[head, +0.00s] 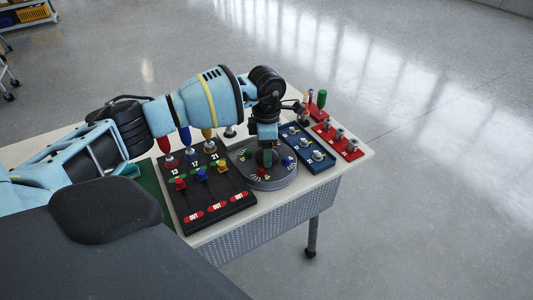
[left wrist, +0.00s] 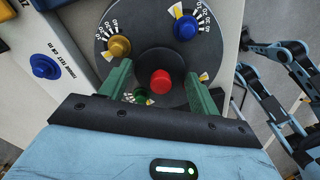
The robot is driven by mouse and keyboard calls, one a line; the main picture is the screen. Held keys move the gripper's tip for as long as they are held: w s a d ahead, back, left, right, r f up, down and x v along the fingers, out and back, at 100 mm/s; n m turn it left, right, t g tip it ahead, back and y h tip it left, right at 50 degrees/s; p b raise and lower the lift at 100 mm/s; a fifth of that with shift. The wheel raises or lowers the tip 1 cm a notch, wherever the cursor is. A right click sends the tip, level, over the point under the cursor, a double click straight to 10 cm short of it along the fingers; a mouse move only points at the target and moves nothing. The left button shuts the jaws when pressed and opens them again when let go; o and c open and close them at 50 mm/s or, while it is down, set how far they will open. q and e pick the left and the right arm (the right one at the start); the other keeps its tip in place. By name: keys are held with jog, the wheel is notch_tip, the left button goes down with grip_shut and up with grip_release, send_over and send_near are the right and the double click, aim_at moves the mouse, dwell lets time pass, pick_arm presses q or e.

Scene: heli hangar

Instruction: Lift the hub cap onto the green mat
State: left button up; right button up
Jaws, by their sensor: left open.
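A round grey dial unit (head: 268,180) sits on the table, with coloured knobs around its face. In the left wrist view a red cap (left wrist: 160,82) stands on the black hub at the middle of the dial; I take it as the hub cap. My left gripper (head: 266,157) points down over the dial. Its green fingers (left wrist: 162,88) are open, one on each side of the red cap; I cannot tell whether they touch it. The green mat (head: 150,190) lies at the table's left, partly hidden by my arm. My right gripper is not in view.
A black panel (head: 240,193) with colored knobs lies between mat and dial. A blue panel (head: 308,148) and a red panel (head: 340,141) lie right of the dial. Red and green upright pieces (head: 319,102) stand at the back right. The table's front edge is close to the dial.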

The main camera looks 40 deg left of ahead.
pick_arm(q)
jog(key=shift+c, duration=0.3)
jog(key=c, duration=0.6)
jog(key=shift+o, duration=0.2)
jog(key=shift+r, duration=0.15)
jog(key=shift+r, duration=0.55)
notch_tip(320, 180, up, 2)
jog(key=shift+w+r, duration=0.1)
jog(key=shift+r, duration=0.05)
jog(key=s+d+r, duration=0.1)
jog(key=s+d, duration=0.8)
jog(key=d, duration=0.4)
jog(key=shift+d+r+b, duration=0.15)
jog(key=shift+r+b, duration=0.05)
jog(key=shift+b, duration=0.1)
